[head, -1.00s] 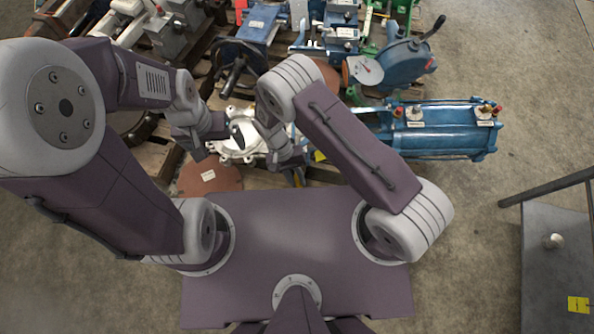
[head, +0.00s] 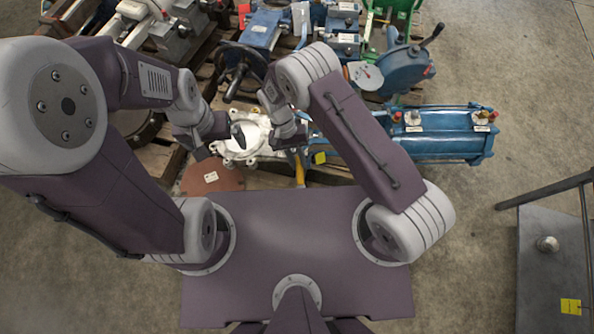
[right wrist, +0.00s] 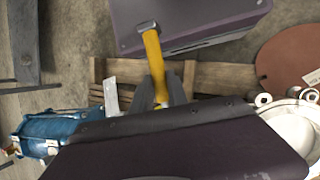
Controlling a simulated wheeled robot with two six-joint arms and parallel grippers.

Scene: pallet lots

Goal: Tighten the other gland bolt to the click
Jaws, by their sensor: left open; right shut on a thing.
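A white round flanged casting (head: 250,155) with lugs around its rim lies on the pallet just ahead of my base. It also shows at the right edge of the right wrist view (right wrist: 296,122). I cannot make out the gland bolts. My left gripper (head: 220,145) is open at the casting's left side, its fingers apart. My right gripper (head: 294,148) is at the casting's right side, shut on a yellow-handled tool (head: 300,172). In the right wrist view the tool (right wrist: 154,55) has a grey metal end, and the dark fingers (right wrist: 160,95) close around its shaft.
A rust-brown disc (head: 212,178) with a tag lies in front of the casting. A blue cylinder (head: 445,145) lies to the right. A black handwheel (head: 240,65) and a blue gauge unit (head: 400,70) stand behind. A grey table (head: 550,280) is at far right, with bare floor before it.

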